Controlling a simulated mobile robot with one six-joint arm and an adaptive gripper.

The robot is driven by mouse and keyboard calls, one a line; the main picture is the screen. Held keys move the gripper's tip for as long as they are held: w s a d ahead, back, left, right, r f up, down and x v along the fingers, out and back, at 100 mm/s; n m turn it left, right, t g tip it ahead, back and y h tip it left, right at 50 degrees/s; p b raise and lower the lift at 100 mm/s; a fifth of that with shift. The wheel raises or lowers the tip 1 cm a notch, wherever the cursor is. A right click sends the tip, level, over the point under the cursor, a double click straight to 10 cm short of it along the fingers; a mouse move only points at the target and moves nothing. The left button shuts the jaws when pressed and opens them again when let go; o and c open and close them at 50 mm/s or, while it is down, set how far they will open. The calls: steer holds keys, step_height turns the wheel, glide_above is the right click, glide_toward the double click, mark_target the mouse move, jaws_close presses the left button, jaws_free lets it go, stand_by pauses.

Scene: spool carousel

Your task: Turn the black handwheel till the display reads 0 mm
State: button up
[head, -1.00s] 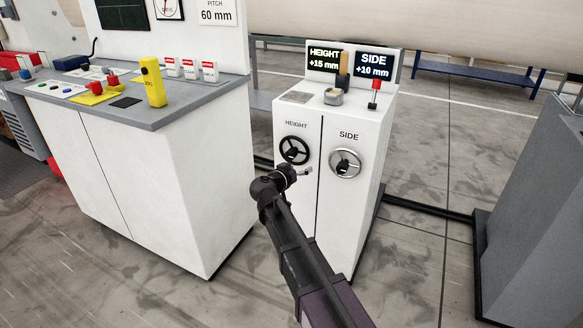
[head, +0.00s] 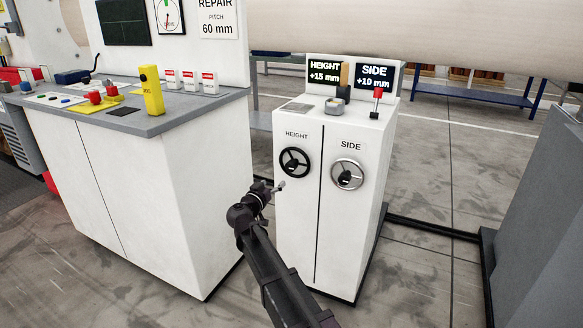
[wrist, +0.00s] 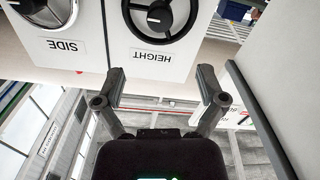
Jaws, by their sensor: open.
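The black handwheel (head: 295,162) is on the front of the white cabinet, under the label HEIGHT. It also shows upside down in the wrist view (wrist: 160,18), partly cut off by the top edge. The HEIGHT display (head: 323,73) on top of the cabinet reads +15 mm. My gripper (head: 277,187) is just below and left of the black wheel in the head view, apart from it. In the wrist view its two fingers (wrist: 161,82) are spread with nothing between them, and the wheel lies beyond them.
A chrome handwheel (head: 347,174) labelled SIDE sits to the right on the same cabinet (head: 296,240). Its display (head: 374,77) reads +10 mm. A grey-topped console (head: 175,122) stands to the left, with a gap between. A grey block (head: 540,205) stands at the right.

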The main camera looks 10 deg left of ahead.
mark_target(290, 168)
steer(key=x, duration=1.3)
steer(key=shift+w+d, duration=0.1)
steer(key=shift+w, duration=0.25)
steer(key=c, duration=1.1)
steer(key=shift+d, duration=0.15)
steer(key=shift+c, duration=0.2)
